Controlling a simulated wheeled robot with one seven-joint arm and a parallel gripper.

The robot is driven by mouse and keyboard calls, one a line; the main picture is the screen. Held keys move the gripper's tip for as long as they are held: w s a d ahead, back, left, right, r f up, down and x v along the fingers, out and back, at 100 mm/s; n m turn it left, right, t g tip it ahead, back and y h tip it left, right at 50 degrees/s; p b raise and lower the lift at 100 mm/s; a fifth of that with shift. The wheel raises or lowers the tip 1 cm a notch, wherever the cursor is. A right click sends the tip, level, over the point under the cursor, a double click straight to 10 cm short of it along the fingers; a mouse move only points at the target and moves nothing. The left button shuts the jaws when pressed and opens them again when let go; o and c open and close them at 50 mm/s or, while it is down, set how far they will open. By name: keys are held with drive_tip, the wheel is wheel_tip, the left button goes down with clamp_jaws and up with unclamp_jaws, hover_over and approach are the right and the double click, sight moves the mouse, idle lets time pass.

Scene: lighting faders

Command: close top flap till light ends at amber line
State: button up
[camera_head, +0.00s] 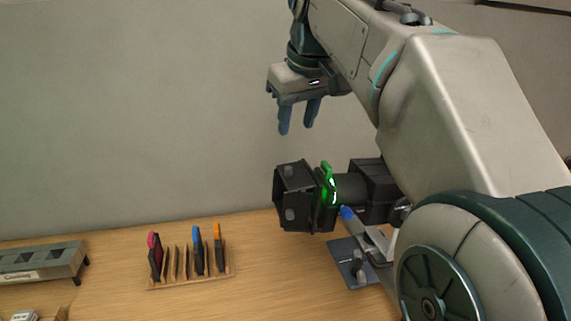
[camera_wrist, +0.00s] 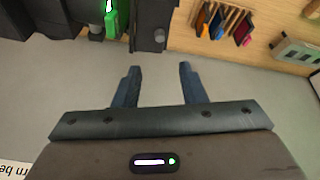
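A black stage lamp (camera_head: 360,190) stands on the table at the right of the head view. Its square black flap frame (camera_head: 293,198) faces left. A bright green piece (camera_head: 329,185) is on the lamp just behind the frame. My gripper (camera_head: 297,127) is above the frame, apart from it, fingers pointing down and spread with nothing between them. In the wrist view my gripper (camera_wrist: 160,67) also shows open and empty. Part of the lamp body (camera_wrist: 150,22) and the green piece (camera_wrist: 111,20) are at the top left there. I cannot make out a light patch or amber line.
A wooden rack (camera_head: 190,281) with red-, blue- and orange-topped pieces is on the table, left of the lamp. A grey box (camera_head: 40,264) is at the far left. The lamp's base plate (camera_head: 350,262) is below it. Wall is behind.

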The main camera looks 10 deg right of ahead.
sight(288, 167)
drive_tip(key=x, duration=1.2)
drive_tip(key=shift+f, duration=0.15)
clamp_jaws()
